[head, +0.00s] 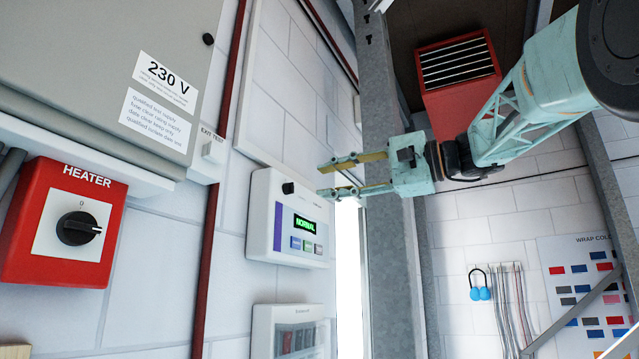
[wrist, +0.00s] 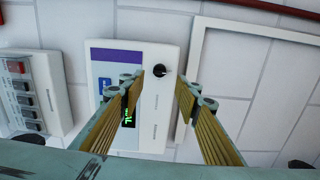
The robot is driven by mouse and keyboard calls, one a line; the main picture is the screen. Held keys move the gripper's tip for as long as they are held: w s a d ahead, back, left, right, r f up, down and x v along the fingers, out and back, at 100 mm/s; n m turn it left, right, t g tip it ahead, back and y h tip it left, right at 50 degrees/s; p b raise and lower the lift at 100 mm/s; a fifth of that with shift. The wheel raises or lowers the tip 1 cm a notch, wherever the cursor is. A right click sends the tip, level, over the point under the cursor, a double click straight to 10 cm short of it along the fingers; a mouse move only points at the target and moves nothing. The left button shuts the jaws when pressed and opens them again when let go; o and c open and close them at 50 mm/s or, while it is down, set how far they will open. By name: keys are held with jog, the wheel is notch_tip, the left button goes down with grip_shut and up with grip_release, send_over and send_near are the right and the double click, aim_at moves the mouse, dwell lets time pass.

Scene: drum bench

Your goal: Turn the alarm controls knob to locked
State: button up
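The alarm controls panel (head: 262,222) is a white wall box with a purple stripe, a green display reading NORMAL and several small buttons. Its black knob (head: 288,188) is at the top of the panel. In the wrist view the knob (wrist: 160,71) shows between and beyond my fingertips, with a pale pointer mark whose direction is too small to read surely. My gripper (head: 338,177) is open and empty, its fingers pointing left toward the knob and apart from it. The gripper (wrist: 165,90) also shows in the wrist view, one finger on either side of the knob.
A red HEATER switch box (head: 25,225) and a grey 230 V cabinet (head: 100,60) are at the left. A white breaker box (head: 262,330) is below the panel. A grey metal post (head: 385,250) stands right of the panel, behind my gripper. A red pipe (head: 215,235) runs left of the panel.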

jog(key=shift+v, duration=1)
jog(key=shift+f, duration=0.1)
jog(key=s+f+g+h, duration=0.1)
jog(key=s+f+h, duration=0.2)
jog(key=s+f, duration=0.55)
jog(key=s+a+f+n+g+h, duration=0.15)
jog(key=s+f, duration=0.25)
jog(key=f, duration=1)
jog(key=s+f+m+h, duration=0.1)
jog(key=s+f+h, duration=0.4)
jog(key=f, duration=0.6)
jog(key=s+d+f+n+h, duration=0.2)
jog(key=s+d+f, duration=0.2)
jog(key=s+f, duration=0.5)
jog(key=s+d+f+n+g+h, duration=0.1)
jog(key=s+d+f, duration=0.4)
jog(key=s+f, duration=0.5)
jog(key=s+d+f+n+g+h, duration=0.1)
jog(key=s+d+f+n+h, duration=0.2)
jog(key=s+f, duration=0.6)
jog(key=shift+s+d+f, duration=0.15)
jog(key=shift+d+f, duration=0.7)
jog(key=shift+d, duration=0.35)
jog(key=shift+o, duration=0.2)
jog(key=shift+g, duration=0.25)
